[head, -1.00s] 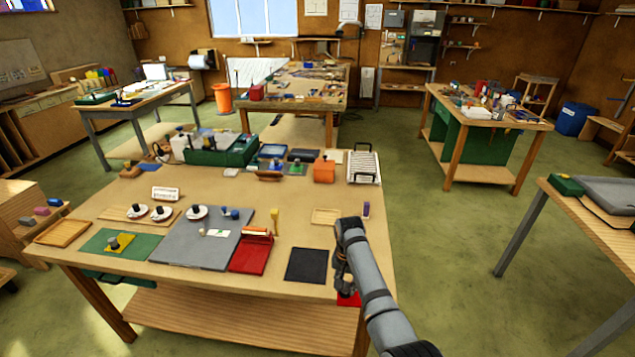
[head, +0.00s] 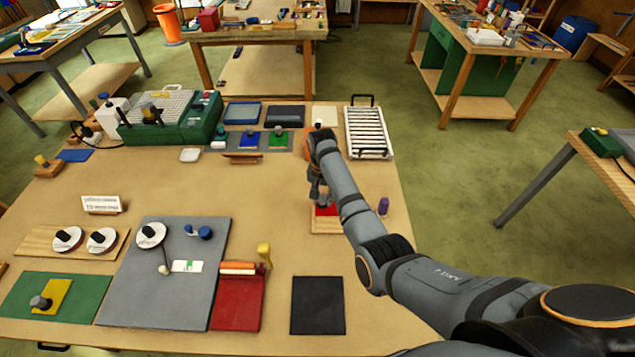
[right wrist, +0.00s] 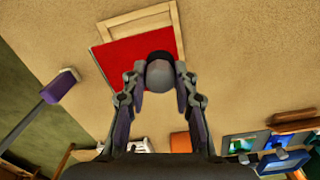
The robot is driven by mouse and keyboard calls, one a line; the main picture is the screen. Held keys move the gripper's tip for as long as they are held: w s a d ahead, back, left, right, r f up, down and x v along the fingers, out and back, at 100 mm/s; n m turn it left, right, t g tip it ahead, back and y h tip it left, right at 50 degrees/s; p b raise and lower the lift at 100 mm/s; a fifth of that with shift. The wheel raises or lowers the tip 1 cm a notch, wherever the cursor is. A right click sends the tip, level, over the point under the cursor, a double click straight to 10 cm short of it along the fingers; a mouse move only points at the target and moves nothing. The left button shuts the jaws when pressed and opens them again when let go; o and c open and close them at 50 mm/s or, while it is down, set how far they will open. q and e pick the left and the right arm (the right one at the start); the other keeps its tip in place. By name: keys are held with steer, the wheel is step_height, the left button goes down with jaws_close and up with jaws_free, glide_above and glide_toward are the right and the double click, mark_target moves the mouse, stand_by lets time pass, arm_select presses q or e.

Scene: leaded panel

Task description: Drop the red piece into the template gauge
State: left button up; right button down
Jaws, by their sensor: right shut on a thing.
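The red piece (head: 326,210) is a flat red plate with a round grey knob (right wrist: 159,73). My right gripper (head: 320,195) is shut on the knob, one finger on each side in the right wrist view. The template gauge (head: 324,228) looks like a shallow pale wooden frame on the table. The red piece covers most of it in the head view. In the right wrist view the gauge's rim (right wrist: 136,18) shows past the plate, and the plate looks turned slightly against it. I cannot tell the height of the gap between them. My left gripper is out of view.
A purple-topped item (head: 383,206) stands just right of the gauge. A black square mat (head: 318,305) lies in front. A white slatted rack (head: 368,133) stands behind. A red tray (head: 238,303) and a grey board (head: 175,290) lie to the left. Bare table lies left of the gauge.

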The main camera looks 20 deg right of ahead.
mark_target(323, 206)
steer(key=shift+s+r, duration=0.35)
steer(key=shift+s, duration=0.35)
steer(key=shift+w+f, duration=0.25)
steer(key=shift+w+f+b, duration=0.15)
steer(key=shift+f+b, duration=0.2)
steer(key=shift+f, duration=0.2)
steer(key=shift+w+f+b, duration=0.15)
steer(key=shift+f+b, duration=0.15)
steer(key=shift+f, duration=0.25)
steer(key=shift+s+f+b, duration=0.1)
steer(key=shift+f+b, duration=0.95)
steer(key=shift+f, duration=0.7)
arm_select(q)
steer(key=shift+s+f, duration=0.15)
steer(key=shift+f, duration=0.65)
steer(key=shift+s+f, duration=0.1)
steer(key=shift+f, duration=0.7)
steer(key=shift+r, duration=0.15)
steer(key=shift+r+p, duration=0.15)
steer(key=shift+p, duration=0.2)
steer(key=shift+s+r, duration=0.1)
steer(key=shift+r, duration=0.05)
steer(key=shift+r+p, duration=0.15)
steer(key=shift+p, duration=0.2)
